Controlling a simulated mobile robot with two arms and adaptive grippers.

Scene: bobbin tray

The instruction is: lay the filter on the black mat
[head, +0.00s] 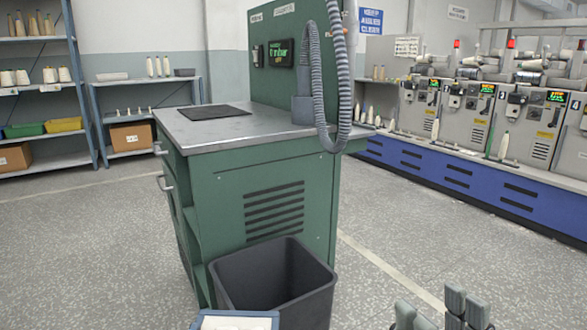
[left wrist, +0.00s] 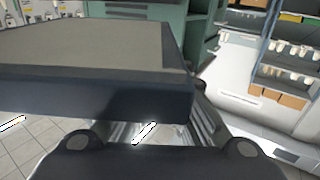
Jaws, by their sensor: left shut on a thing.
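The filter shows in the left wrist view as a flat panel with a dark blue frame (left wrist: 150,100) and a grey-beige face. My left gripper (left wrist: 160,148) is shut on its edge. In the head view, the filter's blue-grey frame (head: 238,313) with pale stuff inside shows at the bottom edge, mostly cut off; the left gripper is out of that view. The black mat (head: 215,112) lies flat and bare on the green workbench's metal top (head: 262,124), farther off than the filter. My right gripper (head: 438,310) is at the bottom right, open and empty.
A black open bin (head: 318,296) stands before the green workbench (head: 275,195), right beside the filter in the picture. A grey hose (head: 313,90) hangs at the bench top's right side. Shelves (head: 40,92) stand left, winding machines (head: 470,105) right. The floor right of the bench is clear.

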